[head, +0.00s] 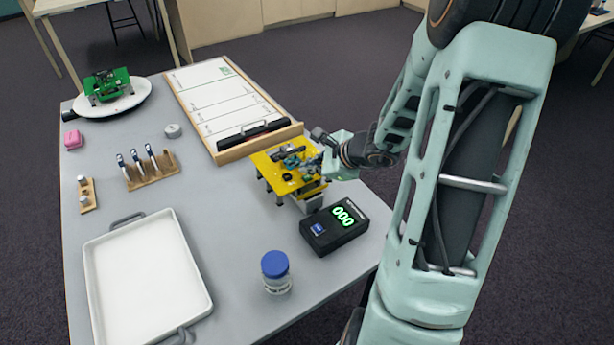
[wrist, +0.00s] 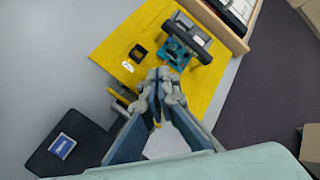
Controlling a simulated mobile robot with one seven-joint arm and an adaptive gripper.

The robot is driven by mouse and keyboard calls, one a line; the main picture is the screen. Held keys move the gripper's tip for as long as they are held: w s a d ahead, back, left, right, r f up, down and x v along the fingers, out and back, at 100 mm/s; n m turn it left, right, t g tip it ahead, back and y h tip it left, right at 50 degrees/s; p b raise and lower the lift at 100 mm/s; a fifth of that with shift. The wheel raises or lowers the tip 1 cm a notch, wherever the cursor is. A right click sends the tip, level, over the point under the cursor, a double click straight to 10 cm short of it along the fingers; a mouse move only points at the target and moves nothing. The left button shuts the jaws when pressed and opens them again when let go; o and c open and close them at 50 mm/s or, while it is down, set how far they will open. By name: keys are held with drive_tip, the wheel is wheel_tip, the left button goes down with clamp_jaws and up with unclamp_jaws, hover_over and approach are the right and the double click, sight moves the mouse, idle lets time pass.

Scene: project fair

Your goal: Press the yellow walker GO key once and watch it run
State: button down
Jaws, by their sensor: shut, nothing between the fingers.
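The yellow walker (head: 264,166) is a flat yellow plate on short legs, with dark and teal parts on top, near the right edge of the table. It also shows in the wrist view (wrist: 112,48). A small black key (wrist: 138,52) is on the plate beside a white label (wrist: 127,66) too small to read; it is likely the GO key. My gripper (head: 312,163) is shut and empty, over the walker's right side. In the wrist view its fingertips (wrist: 160,84) are near the plate's edge, to the lower right of the black key; contact cannot be told.
A black counter box (head: 335,228) reading green 000 sits in front of the walker. A blue-lidded jar (head: 276,272) and a white tray (head: 150,285) stand nearer. A wood-framed whiteboard (head: 218,100) lies behind. A green walker (head: 107,84) is on a round white stand at far left.

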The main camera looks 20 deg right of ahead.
sight(308, 179)
drive_tip(key=shift+f, duration=0.2)
drive_tip(key=shift+f+b, duration=0.25)
drive_tip(key=shift+b, duration=0.45)
drive_tip(key=shift+f+b, duration=0.35)
drive_tip(key=shift+b, duration=0.1)
idle(0.5)
drive_tip(key=shift+r, duration=0.1)
drive_tip(key=shift+r+p, duration=0.5)
drive_tip(key=shift+r, duration=0.2)
wheel_tip(308, 179, up, 5)
drive_tip(key=p, duration=0.4)
idle(0.9)
